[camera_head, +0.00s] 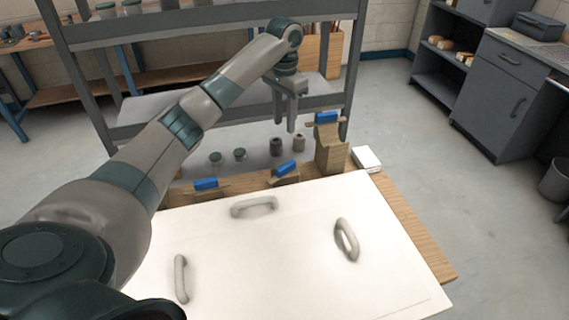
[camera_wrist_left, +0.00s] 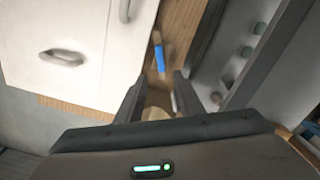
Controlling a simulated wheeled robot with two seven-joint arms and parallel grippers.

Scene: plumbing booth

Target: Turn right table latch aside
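Several wooden latches with blue tops stand along the far edge of the wooden table. The right latch (camera_head: 327,118) sits highest, on a tall wooden block (camera_head: 330,155). The middle latch (camera_head: 286,168) and the left latch (camera_head: 205,184) lie lower, close to the white panel (camera_head: 300,275). My left gripper (camera_head: 283,128) is open and empty, fingers pointing down, just left of the right latch and apart from it in the head view. In the left wrist view, a blue-topped latch (camera_wrist_left: 158,60) shows beyond the open fingers (camera_wrist_left: 157,90), with a wooden piece partly visible between them. My right gripper is out of view.
The white panel has three grey handles, one being the right handle (camera_head: 346,239). A small white box (camera_head: 367,158) lies at the table's far right corner. A grey shelf rack (camera_head: 225,110) with small pots stands just behind. Open floor (camera_head: 450,210) lies to the right.

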